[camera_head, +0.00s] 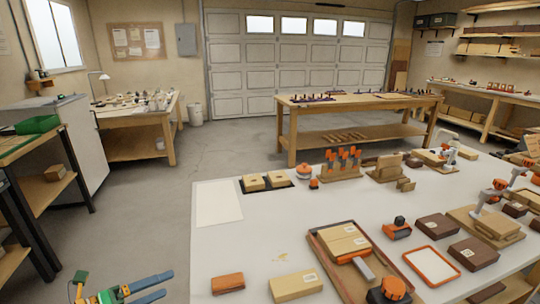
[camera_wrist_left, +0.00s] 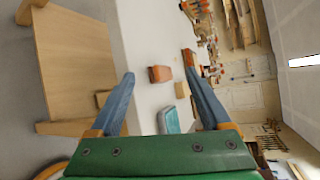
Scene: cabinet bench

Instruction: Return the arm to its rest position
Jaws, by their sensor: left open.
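My left gripper (camera_head: 168,284) is at the bottom left of the head view, beyond the left edge of the white bench (camera_head: 222,258) and over the floor. Its two blue fingers are spread apart with nothing between them. In the left wrist view the open fingers (camera_wrist_left: 160,77) point at a tilted scene with the bench beyond. A brown-orange block (camera_head: 227,283) lies on the bench to the right of the gripper, apart from it. My right gripper is not in view.
The bench holds a cardboard box (camera_head: 296,286), a wooden tray (camera_head: 322,249) with boxes and tools, and an orange-rimmed white tray (camera_head: 432,265). A white sheet (camera_head: 217,203) lies at its left. A shelf unit with a green bin (camera_head: 38,124) stands left. Open floor (camera_head: 150,220) lies between.

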